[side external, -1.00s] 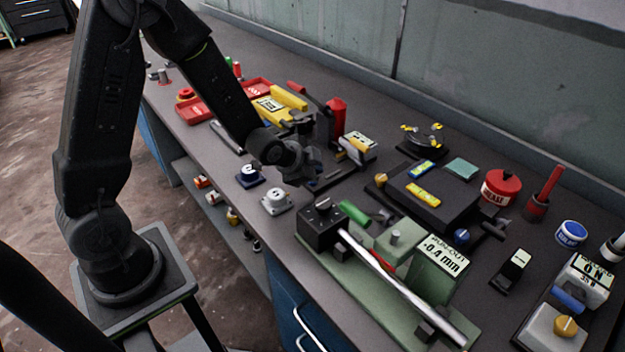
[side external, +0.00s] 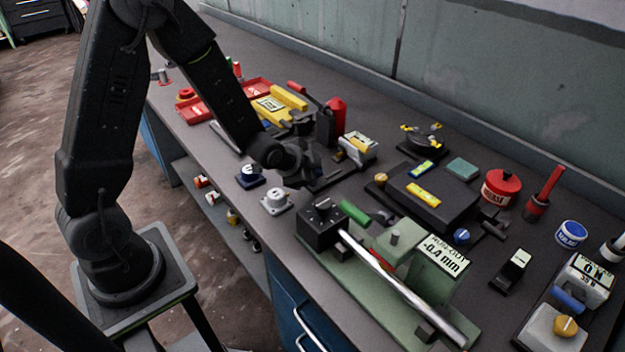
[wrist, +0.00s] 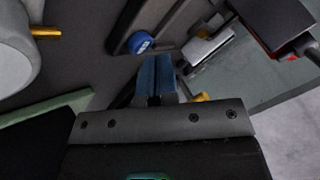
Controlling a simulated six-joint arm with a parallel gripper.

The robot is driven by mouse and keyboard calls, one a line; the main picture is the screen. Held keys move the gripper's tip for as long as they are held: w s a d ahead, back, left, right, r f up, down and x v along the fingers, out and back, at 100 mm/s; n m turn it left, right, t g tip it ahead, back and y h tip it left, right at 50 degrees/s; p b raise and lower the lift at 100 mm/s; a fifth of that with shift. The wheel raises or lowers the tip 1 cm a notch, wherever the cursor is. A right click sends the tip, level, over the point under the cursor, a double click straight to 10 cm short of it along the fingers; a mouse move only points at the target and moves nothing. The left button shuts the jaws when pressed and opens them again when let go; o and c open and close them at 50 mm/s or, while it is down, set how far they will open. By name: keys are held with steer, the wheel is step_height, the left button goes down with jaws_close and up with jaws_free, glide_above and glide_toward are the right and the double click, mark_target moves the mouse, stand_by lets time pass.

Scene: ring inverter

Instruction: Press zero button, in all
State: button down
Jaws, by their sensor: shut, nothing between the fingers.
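A blue round button (wrist: 140,42) with pale lettering, too blurred to read, sits on a dark elongated base in the wrist view. I cannot tell for sure that it is the zero button. My gripper (side external: 302,178) is shut and empty, low over the middle of the bench, beside a dark base with a grey gauge (side external: 358,148). In the wrist view the shut fingers (wrist: 157,68) lie just below and right of the blue button, apparently apart from it. In the side view my gripper hides part of the dark base, and I cannot pick out the button there.
A white knob on a plate (side external: 277,200) and a blue-based knob (side external: 249,174) stand near the front edge. The green run-out fixture (side external: 440,262) reads -0.4 mm. A red cylinder (side external: 337,118) stands behind my gripper. A black plate (side external: 430,195) lies to the right.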

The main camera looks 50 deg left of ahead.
steer(key=shift+f, duration=0.45)
stand_by(0.5)
steer(key=shift+r, duration=0.85)
steer(key=shift+r, duration=2.55)
